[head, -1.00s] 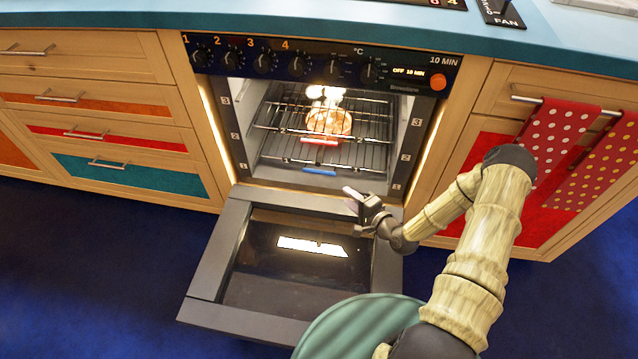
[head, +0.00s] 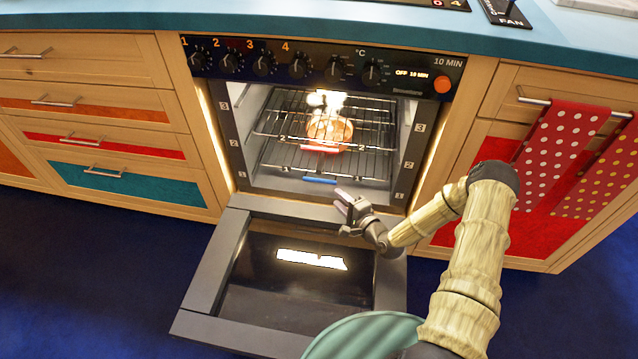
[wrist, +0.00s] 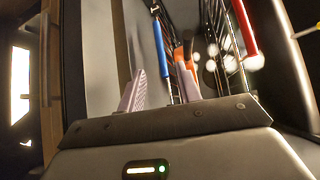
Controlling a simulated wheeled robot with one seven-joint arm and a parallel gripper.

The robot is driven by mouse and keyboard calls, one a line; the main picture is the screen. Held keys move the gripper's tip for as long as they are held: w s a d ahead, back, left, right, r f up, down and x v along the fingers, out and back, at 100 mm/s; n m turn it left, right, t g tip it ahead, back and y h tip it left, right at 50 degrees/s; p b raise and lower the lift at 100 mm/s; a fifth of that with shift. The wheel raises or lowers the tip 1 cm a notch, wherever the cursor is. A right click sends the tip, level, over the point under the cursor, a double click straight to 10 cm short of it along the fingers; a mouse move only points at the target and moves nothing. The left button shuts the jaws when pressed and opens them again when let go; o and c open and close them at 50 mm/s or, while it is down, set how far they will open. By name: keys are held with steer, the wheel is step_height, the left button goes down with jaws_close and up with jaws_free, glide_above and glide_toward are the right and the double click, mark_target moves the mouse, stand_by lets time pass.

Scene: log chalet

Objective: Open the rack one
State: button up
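The oven stands open, its door (head: 290,296) folded down. Rack one, the lower wire rack, shows a blue front handle (head: 320,181) near the oven's mouth, and the rack appears to be inside. My gripper (head: 342,197) is just right of and in front of the blue handle, over the door's inner edge. In the wrist view the two pale fingers of my gripper (wrist: 160,88) are apart. The blue handle (wrist: 155,9) and the rack's front rod lie between them in the picture, beyond the tips. Contact cannot be told.
Oven side walls with numbered levels flank the racks. Dotted red towels (head: 563,150) hang at right. Blue floor (head: 90,270) is clear at left.

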mark_target(319, 181)
steer(key=b+x, duration=0.4)
steer(key=x, duration=0.8)
jaws_close()
